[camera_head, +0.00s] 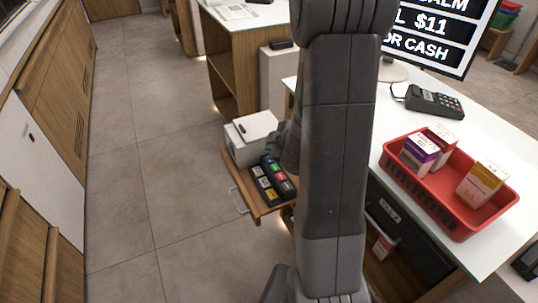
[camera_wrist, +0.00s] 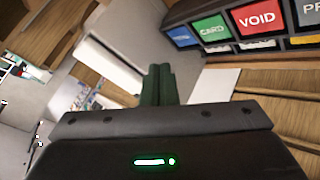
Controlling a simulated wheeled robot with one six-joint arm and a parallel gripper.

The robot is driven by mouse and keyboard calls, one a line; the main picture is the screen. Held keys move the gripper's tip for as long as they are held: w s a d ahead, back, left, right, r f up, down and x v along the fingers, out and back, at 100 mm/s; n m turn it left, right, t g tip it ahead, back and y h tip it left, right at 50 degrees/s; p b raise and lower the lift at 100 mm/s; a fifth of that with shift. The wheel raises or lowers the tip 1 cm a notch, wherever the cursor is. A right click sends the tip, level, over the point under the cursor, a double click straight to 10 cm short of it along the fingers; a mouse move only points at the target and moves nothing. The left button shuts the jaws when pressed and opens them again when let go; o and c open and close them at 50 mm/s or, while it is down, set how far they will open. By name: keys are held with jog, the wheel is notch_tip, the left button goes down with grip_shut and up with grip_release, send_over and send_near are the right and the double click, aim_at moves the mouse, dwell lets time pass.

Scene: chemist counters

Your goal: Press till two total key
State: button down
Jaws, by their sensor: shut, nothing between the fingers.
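The till keypad (camera_head: 272,181) is a black block with coloured keys on a pulled-out wooden shelf, left of my arm in the head view. In the wrist view the keypad (camera_wrist: 250,28) fills the upper right corner, cut off by the edge. A green CARD key (camera_wrist: 211,29), a red VOID key (camera_wrist: 256,19) and a blue key (camera_wrist: 181,37) show. I cannot read a total key in either view. My gripper (camera_wrist: 160,72) is shut and empty, its fingertips left of the keypad in the wrist view and apart from it. My arm hides part of the shelf in the head view.
A white printer-like box (camera_head: 250,137) stands behind the keypad on the shelf (camera_head: 236,178). On the right counter are a red tray (camera_head: 462,222) with several medicine boxes, a card terminal (camera_head: 434,101) and a screen (camera_head: 430,32). Floor on the left is clear.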

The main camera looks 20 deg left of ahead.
jog(key=shift+r+p, duration=1.1)
jog(key=shift+r, duration=0.4)
jog(key=shift+f, duration=0.1)
jog(key=shift+d, duration=0.1)
